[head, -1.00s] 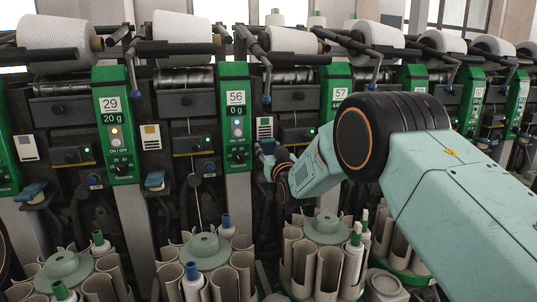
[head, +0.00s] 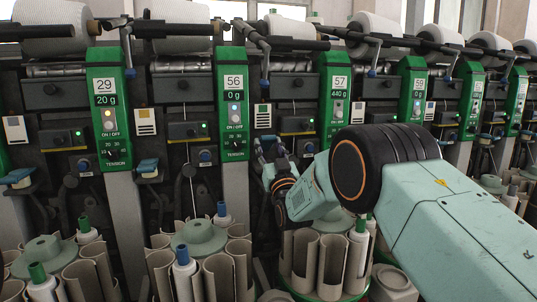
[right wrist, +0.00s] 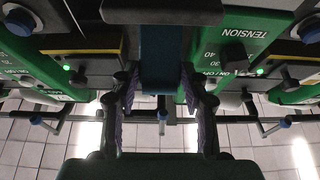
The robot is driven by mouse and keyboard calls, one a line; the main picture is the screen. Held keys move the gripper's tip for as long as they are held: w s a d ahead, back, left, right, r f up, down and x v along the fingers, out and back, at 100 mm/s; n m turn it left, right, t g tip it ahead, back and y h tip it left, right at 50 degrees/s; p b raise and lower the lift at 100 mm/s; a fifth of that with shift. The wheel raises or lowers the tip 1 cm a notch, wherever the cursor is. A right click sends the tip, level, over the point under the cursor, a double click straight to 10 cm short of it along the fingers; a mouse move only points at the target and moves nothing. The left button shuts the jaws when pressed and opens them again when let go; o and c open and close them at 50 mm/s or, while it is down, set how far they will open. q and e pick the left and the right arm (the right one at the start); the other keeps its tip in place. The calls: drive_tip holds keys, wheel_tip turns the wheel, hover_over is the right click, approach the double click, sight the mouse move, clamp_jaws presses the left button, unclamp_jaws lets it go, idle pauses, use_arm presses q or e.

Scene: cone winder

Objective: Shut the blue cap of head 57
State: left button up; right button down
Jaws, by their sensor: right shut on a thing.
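Head 57 has a green panel (head: 339,82) marked 57 and 440 g. My right gripper (head: 270,152) is at the machine front left of that panel, below a small label plate. In the right wrist view, a dark blue flap, the blue cap (right wrist: 160,62), lies between the two fingers of my right gripper (right wrist: 160,100), which is shut on it. In the head view my gripper mostly hides this cap, and its exact angle cannot be told. My left gripper is not in view.
Green panels of heads 56 (head: 234,100) and 29 (head: 108,100) stand to the left. Another blue cap (head: 148,167) is on the neighbouring unit. Round magazines with grey tubes (head: 318,262) and bobbins stand below my right arm.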

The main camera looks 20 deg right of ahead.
drive_tip(key=shift+r, duration=0.25)
drive_tip(key=c, duration=1.1)
unclamp_jaws()
drive_tip(key=shift+o, duration=1.2)
drive_tip(key=shift+s, duration=0.25)
drive_tip(key=shift+w+f, duration=0.1)
drive_tip(key=shift+f, duration=0.15)
drive_tip(key=s, duration=1.4)
drive_tip(key=shift+s+f, duration=0.4)
drive_tip(key=shift+f, duration=0.05)
